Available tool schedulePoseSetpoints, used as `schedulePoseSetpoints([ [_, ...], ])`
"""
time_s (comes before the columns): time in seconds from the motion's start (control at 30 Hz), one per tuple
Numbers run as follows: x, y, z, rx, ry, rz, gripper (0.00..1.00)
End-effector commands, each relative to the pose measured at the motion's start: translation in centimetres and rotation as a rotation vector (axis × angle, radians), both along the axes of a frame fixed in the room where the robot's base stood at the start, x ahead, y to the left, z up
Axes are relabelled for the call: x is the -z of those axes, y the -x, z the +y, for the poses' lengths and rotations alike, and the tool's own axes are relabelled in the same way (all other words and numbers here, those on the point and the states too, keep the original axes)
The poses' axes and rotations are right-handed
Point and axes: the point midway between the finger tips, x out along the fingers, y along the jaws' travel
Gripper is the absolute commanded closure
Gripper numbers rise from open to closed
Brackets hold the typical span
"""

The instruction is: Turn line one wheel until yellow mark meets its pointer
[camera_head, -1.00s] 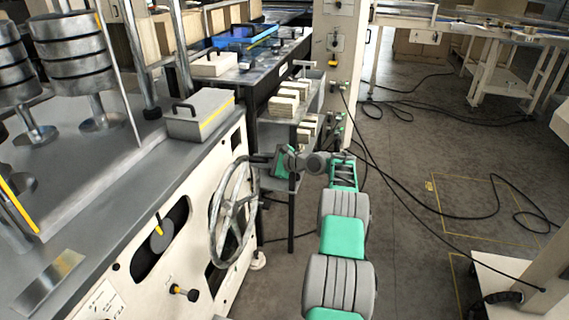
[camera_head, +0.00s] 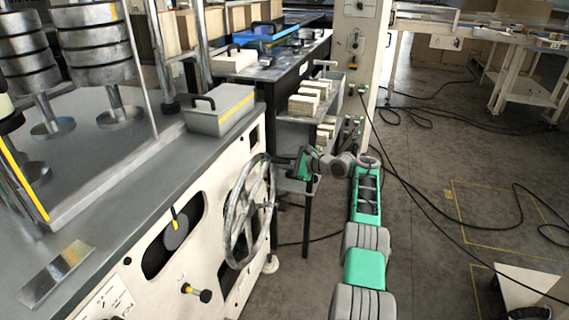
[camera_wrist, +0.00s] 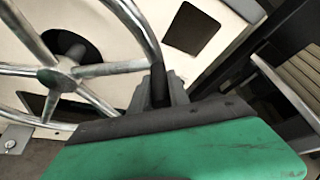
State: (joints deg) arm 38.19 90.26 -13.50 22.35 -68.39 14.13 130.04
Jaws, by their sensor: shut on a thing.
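The wheel (camera_head: 236,212) is a grey metal handwheel with spokes, upright on the side of the cream machine. In the wrist view its hub and spokes (camera_wrist: 60,75) fill the left side. My gripper (camera_head: 283,161) is at the wheel's upper right rim. In the wrist view my gripper (camera_wrist: 160,92) is shut on a dark upright handle (camera_wrist: 158,85) beside the wheel's rim.
A grey box with a handle (camera_head: 219,110) sits on the machine top above the wheel. A dark knob (camera_head: 196,292) sticks out lower left. A shelf table with stacked blocks (camera_head: 306,104) stands behind my arm. Cables cross the open floor on the right.

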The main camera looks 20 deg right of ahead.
Motion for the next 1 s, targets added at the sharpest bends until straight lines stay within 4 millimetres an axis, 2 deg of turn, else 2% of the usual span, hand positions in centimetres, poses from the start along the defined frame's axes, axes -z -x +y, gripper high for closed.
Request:
schedulePoseSetpoints([
  [0.3,-0.25,-0.09,-0.31,0.007,0.003,-0.005,1.0],
  [0.33,-0.24,-0.09,-0.31,0.008,0.003,-0.004,0.78],
  [0.6,-0.12,-0.09,-0.08,0.003,0.001,-0.001,0.57],
  [1.0,-0.44,0.51,-0.58,0.002,0.001,0.0,0.57],
])
